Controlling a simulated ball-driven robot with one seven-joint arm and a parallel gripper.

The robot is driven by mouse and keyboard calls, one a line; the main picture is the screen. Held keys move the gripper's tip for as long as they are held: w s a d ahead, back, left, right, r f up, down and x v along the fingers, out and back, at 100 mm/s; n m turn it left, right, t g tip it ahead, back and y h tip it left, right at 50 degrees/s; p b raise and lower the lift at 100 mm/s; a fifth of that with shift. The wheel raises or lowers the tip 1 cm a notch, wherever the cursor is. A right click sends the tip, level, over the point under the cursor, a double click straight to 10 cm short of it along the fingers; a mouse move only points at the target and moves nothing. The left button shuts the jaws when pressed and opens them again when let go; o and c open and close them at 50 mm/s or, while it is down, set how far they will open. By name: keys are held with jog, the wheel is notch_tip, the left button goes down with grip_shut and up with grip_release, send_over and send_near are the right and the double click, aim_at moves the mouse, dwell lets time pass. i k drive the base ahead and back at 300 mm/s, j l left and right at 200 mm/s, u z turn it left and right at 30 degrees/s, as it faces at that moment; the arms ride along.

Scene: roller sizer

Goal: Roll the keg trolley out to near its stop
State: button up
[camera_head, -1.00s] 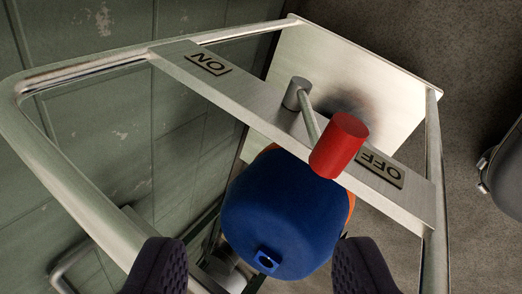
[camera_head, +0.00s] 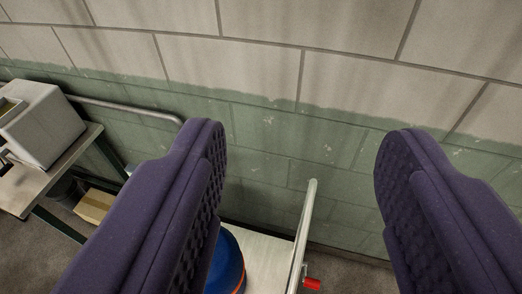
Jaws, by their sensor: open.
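The keg trolley shows only in part at the bottom of the head camera view. Its pale deck (camera_head: 262,262) carries a blue keg (camera_head: 228,262) with an orange band, partly hidden behind my left finger. A metal rail (camera_head: 305,225) rises at the deck's right side. A small red knob (camera_head: 312,284) shows beside the foot of that rail. My gripper (camera_head: 303,135) is open and empty, its two purple padded fingers wide apart. The rail's upper end appears between the fingers, and I see no contact with it. The trolley's wheels and its stop are not visible.
A wall (camera_head: 275,130), pale above and green below, fills the background. At left a bench (camera_head: 50,180) bears a grey box-shaped machine (camera_head: 45,125), with a cardboard box (camera_head: 95,206) below. A metal rail (camera_head: 120,108) runs along the wall. Bare floor (camera_head: 350,268) shows at lower right.

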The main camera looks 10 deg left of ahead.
aim_at(244, 260)
jog(key=k+j, duration=0.3)
jog(key=k, duration=0.15)
jog(key=k+j+u, duration=0.1)
jog(key=k+j, duration=0.2)
jog(key=k, duration=0.2)
